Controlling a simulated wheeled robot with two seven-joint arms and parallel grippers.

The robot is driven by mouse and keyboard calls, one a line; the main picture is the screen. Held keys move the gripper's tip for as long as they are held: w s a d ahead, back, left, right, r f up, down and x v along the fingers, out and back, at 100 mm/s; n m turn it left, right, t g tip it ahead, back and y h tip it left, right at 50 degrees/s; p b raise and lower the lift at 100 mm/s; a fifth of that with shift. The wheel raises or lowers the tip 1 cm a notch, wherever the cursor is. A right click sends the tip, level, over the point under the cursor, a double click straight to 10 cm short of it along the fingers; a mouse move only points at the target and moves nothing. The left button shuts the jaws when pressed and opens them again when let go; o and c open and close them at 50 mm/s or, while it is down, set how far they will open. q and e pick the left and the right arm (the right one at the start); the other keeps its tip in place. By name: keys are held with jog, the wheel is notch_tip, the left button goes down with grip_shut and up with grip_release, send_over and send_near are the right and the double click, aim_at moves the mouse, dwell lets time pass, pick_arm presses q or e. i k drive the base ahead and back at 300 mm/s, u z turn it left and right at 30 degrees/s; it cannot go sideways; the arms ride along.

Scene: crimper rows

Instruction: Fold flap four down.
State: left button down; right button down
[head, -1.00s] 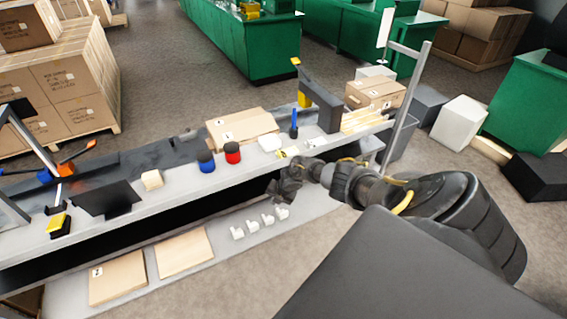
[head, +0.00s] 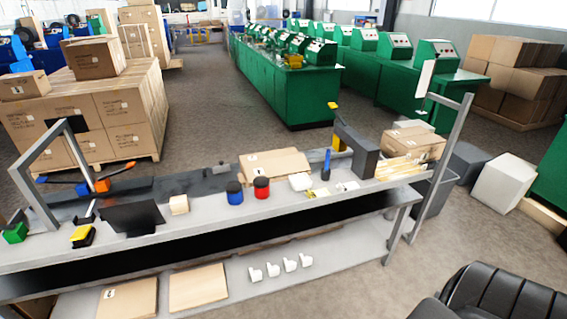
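A brown cardboard piece (head: 272,164) with a small white label lies on the far side of the long workbench, left of its right end. It looks low and flat; I cannot make out separate flaps or tell which is flap four. Another cardboard box (head: 413,142) stands at the bench's right end. My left arm and gripper are not in view.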

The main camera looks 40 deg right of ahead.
aim_at(271, 168)
jog(key=k, duration=0.45)
jog(key=z, duration=0.6)
jog(key=i, duration=1.1)
jog(key=z, duration=0.3)
